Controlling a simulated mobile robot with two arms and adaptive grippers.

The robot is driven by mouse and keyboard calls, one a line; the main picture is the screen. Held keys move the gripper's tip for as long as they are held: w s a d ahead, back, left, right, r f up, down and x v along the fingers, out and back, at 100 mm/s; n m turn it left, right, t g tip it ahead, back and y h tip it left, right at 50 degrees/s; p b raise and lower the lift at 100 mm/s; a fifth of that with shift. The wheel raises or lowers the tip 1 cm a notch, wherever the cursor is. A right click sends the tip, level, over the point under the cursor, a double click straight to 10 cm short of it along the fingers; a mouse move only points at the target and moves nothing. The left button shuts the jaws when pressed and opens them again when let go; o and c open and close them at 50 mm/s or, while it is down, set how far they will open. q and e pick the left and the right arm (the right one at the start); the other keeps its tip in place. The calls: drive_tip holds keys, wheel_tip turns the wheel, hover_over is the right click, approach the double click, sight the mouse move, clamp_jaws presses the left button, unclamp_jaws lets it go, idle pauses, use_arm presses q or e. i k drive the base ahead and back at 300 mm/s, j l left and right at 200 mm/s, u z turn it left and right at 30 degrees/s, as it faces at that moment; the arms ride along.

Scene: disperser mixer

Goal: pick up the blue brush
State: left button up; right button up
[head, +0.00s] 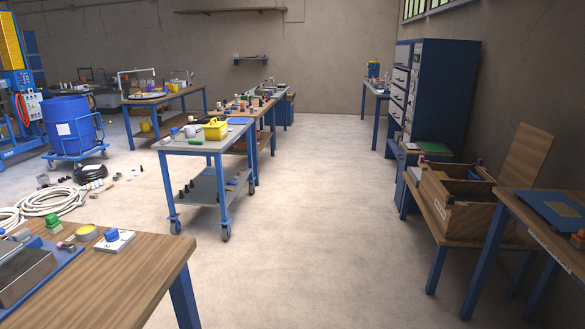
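I cannot make out a blue brush for certain. A small blue object (112,236) sits on a white plate on the near left wooden table (150,270); I cannot tell whether it is a brush. Small items on the cart and the far benches are too small to identify. Neither of my grippers is in view.
A blue-framed cart (208,188) on wheels stands mid-left, with a yellow box (216,130) on top. A blue drum (70,127) and coiled hose (55,203) are at left. A wooden crate (450,210) and blue cabinet (443,95) are at right. The central floor is clear.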

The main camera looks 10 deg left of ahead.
sight(174, 133)
drive_tip(key=i+l, duration=0.1)
drive_tip(key=i, duration=2.25)
drive_tip(key=i+j+u, duration=0.1)
drive_tip(key=i+u, duration=0.65)
drive_tip(key=i+l+u, duration=0.15)
drive_tip(key=i+u, duration=0.25)
drive_tip(key=i+l+u, duration=0.25)
drive_tip(key=i+u, duration=0.15)
drive_tip(key=i+j+u, duration=0.15)
drive_tip(key=i+u, duration=0.2)
drive_tip(key=i, duration=0.2)
drive_tip(key=i+u, duration=0.4)
drive_tip(key=i, duration=0.15)
drive_tip(key=i+l+u, duration=0.1)
drive_tip(key=i+u, duration=0.25)
drive_tip(key=i, duration=0.2)
drive_tip(key=i+j+u, duration=0.15)
drive_tip(key=i, duration=2.2)
drive_tip(key=i+z, duration=0.85)
drive_tip(key=i+j+z, duration=0.15)
drive_tip(key=i+z, duration=0.25)
drive_tip(key=k, duration=0.1)
